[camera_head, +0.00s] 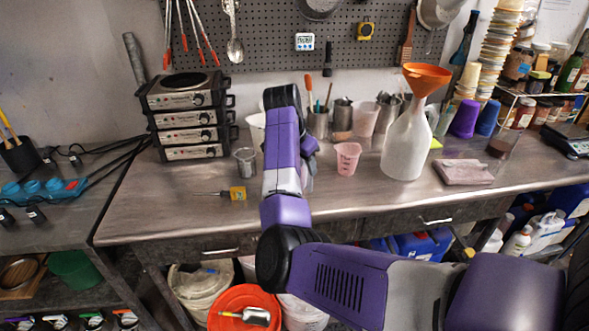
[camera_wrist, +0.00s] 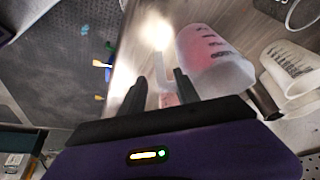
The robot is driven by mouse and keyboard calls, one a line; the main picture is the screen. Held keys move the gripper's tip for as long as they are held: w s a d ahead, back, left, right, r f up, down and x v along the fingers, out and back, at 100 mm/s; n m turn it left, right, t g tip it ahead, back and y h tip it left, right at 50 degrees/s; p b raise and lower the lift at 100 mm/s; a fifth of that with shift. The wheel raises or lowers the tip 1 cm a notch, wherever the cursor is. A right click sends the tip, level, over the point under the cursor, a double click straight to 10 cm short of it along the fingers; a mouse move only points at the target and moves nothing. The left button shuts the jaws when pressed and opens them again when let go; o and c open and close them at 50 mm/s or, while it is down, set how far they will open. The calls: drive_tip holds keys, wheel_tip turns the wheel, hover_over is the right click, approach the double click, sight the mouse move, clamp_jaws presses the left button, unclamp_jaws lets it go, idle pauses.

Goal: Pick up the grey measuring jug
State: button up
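A small grey cup-shaped vessel (camera_head: 245,161) stands on the steel bench, left of my arm; I cannot make out markings on it. A greyish vessel with dark lines shows partly at the top right corner of the wrist view (camera_wrist: 302,12). My gripper (camera_wrist: 160,88) is open, with its two dark fingers apart. In the wrist view a translucent, pink-tinted measuring jug (camera_wrist: 212,58) with dark marks is just right of the fingers. A small pink patch shows between them.
A white measuring jug (camera_wrist: 288,76) is farther right in the wrist view. A pink measuring cup (camera_head: 347,158) and a white bottle (camera_head: 405,145) with an orange funnel (camera_head: 426,78) stand right of my arm. A yellow-handled tool (camera_head: 237,193) lies near the front; stacked hotplates (camera_head: 187,120) are left.

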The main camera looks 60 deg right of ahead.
sight(311, 178)
drive_tip(key=shift+p+x, duration=1)
drive_tip(key=shift+x, duration=3)
drive_tip(key=c, duration=0.8)
clamp_jaws()
drive_tip(key=shift+d+r, duration=0.1)
drive_tip(key=shift+r, duration=0.05)
